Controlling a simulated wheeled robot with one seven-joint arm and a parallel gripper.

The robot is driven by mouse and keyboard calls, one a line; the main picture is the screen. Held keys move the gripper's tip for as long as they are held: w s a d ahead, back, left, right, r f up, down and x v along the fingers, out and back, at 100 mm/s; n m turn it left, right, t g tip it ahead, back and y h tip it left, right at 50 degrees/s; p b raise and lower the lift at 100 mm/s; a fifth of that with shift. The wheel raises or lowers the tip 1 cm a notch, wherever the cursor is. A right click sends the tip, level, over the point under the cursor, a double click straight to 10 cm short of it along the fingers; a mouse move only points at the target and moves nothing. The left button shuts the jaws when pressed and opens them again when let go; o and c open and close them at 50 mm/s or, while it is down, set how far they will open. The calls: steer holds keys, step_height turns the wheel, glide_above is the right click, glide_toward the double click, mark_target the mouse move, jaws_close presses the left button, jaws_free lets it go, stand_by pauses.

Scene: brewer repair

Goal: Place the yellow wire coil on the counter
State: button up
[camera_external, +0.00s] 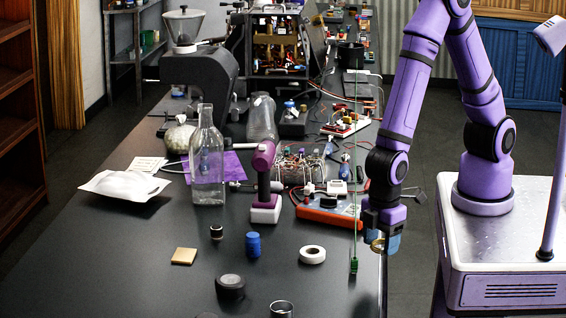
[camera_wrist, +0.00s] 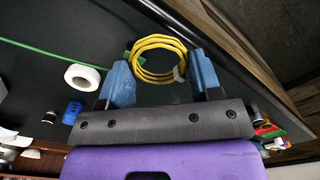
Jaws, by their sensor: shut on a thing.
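The yellow wire coil (camera_wrist: 160,41) is between the two blue fingertips of my gripper (camera_wrist: 163,72) in the wrist view, with a finger touching each side of it. In the external view my gripper (camera_external: 381,240) points down by the right edge of the dark counter (camera_external: 120,262). Only a small part of the coil (camera_external: 376,244) shows there beside the fingers. I cannot tell how high the coil is above the counter top.
A white tape roll (camera_external: 312,255), a blue cap (camera_external: 253,244) and a dark round puck (camera_external: 230,286) stand left of my gripper. An orange device (camera_external: 328,212) lies behind. The front left of the counter is clear.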

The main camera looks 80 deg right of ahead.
steer(key=shift+f, duration=0.55)
steer(key=shift+w+f, duration=0.2)
glide_above(313, 291)
steer(key=shift+s+d+f, duration=0.15)
steer(key=shift+s+f, duration=0.1)
steer(key=shift+f, duration=0.45)
steer(key=shift+w+f, duration=0.15)
steer(key=shift+w, duration=0.1)
steer(key=shift+f, duration=1.65)
steer(key=shift+f, duration=0.1)
steer(key=o, duration=0.9)
